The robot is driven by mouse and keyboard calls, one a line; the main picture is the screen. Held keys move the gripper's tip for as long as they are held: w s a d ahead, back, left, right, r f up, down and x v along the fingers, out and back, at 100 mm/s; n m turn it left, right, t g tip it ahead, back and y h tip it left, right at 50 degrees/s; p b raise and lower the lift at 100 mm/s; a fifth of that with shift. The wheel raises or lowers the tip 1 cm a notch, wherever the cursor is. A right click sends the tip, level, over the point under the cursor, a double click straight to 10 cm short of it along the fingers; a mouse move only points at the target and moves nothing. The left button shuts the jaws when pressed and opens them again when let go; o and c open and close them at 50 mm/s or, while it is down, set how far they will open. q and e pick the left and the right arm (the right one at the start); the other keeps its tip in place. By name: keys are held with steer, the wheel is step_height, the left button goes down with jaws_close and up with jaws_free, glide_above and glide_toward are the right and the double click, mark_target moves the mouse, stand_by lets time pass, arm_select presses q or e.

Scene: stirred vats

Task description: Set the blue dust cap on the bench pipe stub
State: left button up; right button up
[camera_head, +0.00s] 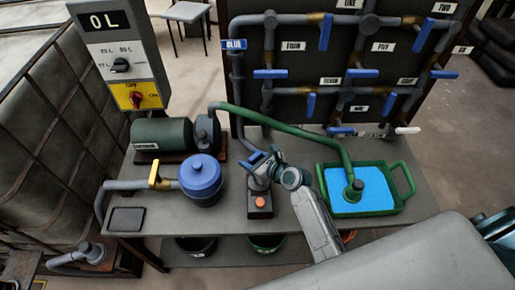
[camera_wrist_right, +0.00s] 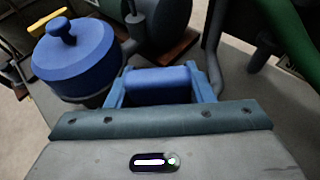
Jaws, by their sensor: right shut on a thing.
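My right gripper (camera_head: 264,158) reaches over the middle of the bench (camera_head: 225,228). It is shut on a blue cylindrical piece, the blue dust cap (camera_wrist_right: 158,86), which lies crosswise between the blue fingers in the wrist view (camera_wrist_right: 162,90). The cap is held above the bench; in the head view I cannot separate it clearly from the fingers. I cannot pick out the bench pipe stub with certainty; the gripper and arm cover part of the bench. My left gripper is not in view.
Left of the gripper stands a blue lidded vessel (camera_head: 201,180) with a yellow-handled valve (camera_head: 157,177). A green motor (camera_head: 163,133) and pump sit behind. A green hose (camera_head: 300,120) runs to a green tray (camera_head: 397,203) of blue liquid. A box with an orange button (camera_head: 260,203) stands below the gripper.

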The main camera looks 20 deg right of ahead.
steer(key=shift+s+d+f+p, duration=0.15)
steer(key=shift+d+f+p, duration=0.35)
steer(key=shift+f, duration=0.45)
step_height(320, 180, down, 6)
steer(key=b, duration=0.7)
steer(key=shift+r, duration=0.15)
arm_select(q)
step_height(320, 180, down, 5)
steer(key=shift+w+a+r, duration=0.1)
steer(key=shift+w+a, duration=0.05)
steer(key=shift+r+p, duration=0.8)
steer(key=shift+p, duration=0.05)
arm_select(e)
steer(key=shift+s+r, duration=0.1)
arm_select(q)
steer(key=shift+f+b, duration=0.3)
arm_select(e)
steer(key=shift+f, duration=0.45)
steer(key=o, duration=0.7)
